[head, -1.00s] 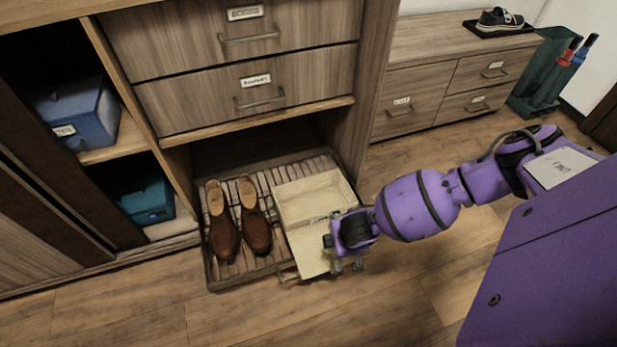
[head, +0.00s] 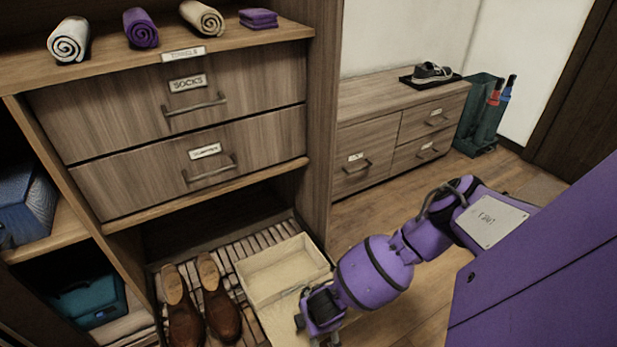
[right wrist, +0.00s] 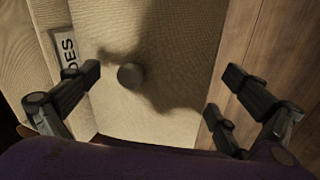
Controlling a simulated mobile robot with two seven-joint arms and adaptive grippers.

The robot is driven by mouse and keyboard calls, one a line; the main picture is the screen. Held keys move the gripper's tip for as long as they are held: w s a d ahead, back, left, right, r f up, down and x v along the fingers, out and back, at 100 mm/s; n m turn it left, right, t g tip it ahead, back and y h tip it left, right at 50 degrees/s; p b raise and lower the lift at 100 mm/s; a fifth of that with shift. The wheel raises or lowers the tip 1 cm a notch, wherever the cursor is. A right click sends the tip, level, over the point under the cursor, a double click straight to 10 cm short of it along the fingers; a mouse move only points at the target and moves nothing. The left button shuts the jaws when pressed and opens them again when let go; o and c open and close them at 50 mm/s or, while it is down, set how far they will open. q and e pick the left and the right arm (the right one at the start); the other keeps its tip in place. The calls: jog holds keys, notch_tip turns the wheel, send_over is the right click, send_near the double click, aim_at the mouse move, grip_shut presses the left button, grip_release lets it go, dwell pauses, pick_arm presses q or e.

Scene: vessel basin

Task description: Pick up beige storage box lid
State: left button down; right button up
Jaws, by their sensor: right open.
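The beige storage box lid (head: 275,322) lies in front of the open beige box (head: 285,270), partly hidden by my right gripper. In the right wrist view the lid (right wrist: 120,112) is a flat woven panel with a round knob (right wrist: 130,76). My right gripper (right wrist: 162,76) is open and empty above the lid, with its fingers on either side of the knob and a shadow cast on the panel. The right gripper also shows in the head view (head: 325,338), at the bottom. My left gripper is not in view.
Brown shoes (head: 203,305) stand on the slatted rack (head: 240,245) left of the box. Cabinet drawers (head: 190,130) are above. A teal box (head: 88,300) sits in the left compartment. A label (right wrist: 66,52) shows beside the lid. Wooden floor is clear to the right.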

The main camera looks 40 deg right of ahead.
jog(key=c, duration=1.1)
